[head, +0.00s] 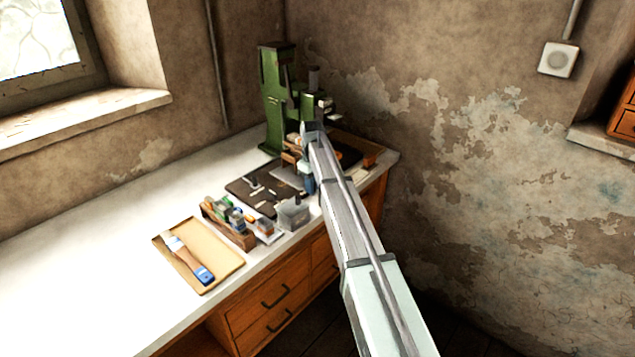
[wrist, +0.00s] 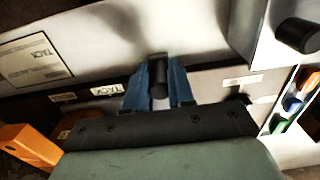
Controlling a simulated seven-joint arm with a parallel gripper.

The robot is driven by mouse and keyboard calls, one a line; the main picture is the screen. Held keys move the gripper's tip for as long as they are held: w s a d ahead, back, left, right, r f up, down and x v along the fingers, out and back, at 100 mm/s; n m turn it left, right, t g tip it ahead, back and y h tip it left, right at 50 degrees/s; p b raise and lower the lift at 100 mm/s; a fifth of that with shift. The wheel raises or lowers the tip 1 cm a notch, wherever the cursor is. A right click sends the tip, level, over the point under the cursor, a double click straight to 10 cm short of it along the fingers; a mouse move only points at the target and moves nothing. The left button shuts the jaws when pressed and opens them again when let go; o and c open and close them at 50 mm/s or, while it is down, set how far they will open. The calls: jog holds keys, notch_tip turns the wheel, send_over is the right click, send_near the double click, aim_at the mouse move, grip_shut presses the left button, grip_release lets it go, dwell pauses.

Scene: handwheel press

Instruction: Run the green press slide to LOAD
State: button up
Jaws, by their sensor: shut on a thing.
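The green press (head: 272,95) stands upright at the far end of the bench, against the wall. My arm runs up to it and covers its lower right side in the head view. My gripper (wrist: 160,72) has blue fingers, shut on a dark round handle (wrist: 159,88) between them in the wrist view. In the head view a blue finger (head: 309,184) shows beside my arm. A light metal surface lies behind the handle, with small printed labels (wrist: 105,90) too blurred to read surely. I cannot make out the slide's position or a LOAD mark.
A dark mat (head: 240,188) with small tools lies before the press. Nearer are a wooden box (head: 228,232) of coloured items, a grey bin (head: 293,214) and a tray (head: 215,250) with a brush (head: 188,258). The bench's left part (head: 90,265) is clear.

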jog(key=shift+s+a, duration=1.8)
jog(key=o, duration=1.3)
jog(key=shift+s+a, duration=0.1)
jog(key=shift+c, duration=0.6)
jog(key=shift+r, duration=0.1)
